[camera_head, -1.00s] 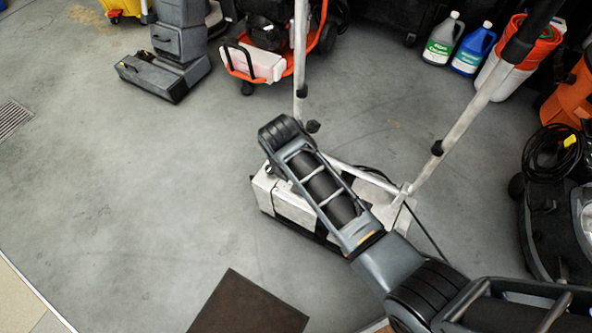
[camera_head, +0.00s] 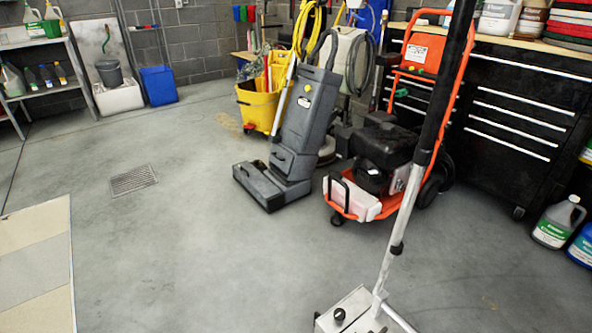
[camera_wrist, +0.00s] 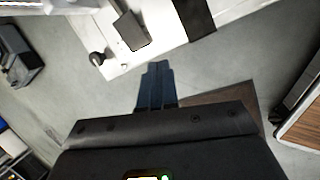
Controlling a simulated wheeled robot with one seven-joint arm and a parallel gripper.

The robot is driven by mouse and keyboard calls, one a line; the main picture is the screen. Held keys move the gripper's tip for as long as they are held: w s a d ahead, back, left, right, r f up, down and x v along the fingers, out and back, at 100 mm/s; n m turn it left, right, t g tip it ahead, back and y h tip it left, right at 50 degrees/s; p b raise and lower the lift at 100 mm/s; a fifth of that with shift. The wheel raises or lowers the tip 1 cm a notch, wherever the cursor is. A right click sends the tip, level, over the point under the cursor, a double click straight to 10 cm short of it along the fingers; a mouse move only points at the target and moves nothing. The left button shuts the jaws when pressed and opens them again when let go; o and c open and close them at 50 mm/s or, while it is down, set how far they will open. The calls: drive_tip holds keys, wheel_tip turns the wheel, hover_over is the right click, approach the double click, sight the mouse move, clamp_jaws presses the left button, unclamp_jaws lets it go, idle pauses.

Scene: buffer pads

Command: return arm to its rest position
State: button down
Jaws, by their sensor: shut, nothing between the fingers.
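My gripper (camera_wrist: 157,84) shows in the wrist view, with its two dark fingers together and nothing between them. It hangs over the grey floor, just short of a white machine base (camera_wrist: 165,30) with a black strap and a dark block on it. I cannot tell its exact height. In the head view my arm and gripper are out of the picture. There the same white-and-metal machine (camera_head: 352,308) with a tall pole stands at the lower right.
A grey upright floor machine (camera_head: 302,125), a yellow mop bucket (camera_head: 262,105) and an orange-framed machine (camera_head: 385,150) stand ahead. Black drawers (camera_head: 500,120) line the right. A dark mat (camera_wrist: 228,97) and a wood-topped piece (camera_wrist: 304,115) lie near my gripper. The left-middle floor is clear.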

drive_tip(key=s+d+r+m+t+y, duration=0.1)
drive_tip(key=s+r+m+t, duration=0.2)
drive_tip(key=s+r+m, duration=0.5)
drive_tip(key=s+d+r+m+t+y, duration=0.1)
drive_tip(key=s+m+t, duration=0.2)
drive_tip(key=s, duration=1)
drive_tip(key=s+r+m+t, duration=0.3)
drive_tip(key=s+r+m, duration=0.2)
drive_tip(key=r, duration=0.6)
drive_tip(key=s+r+m+t, duration=0.2)
drive_tip(key=s+r+m, duration=0.3)
drive_tip(key=r, duration=0.6)
wheel_tip(320, 180, up, 18)
drive_tip(key=p, duration=1.7)
drive_tip(key=shift+d+f, duration=0.2)
drive_tip(key=shift+d, duration=0.1)
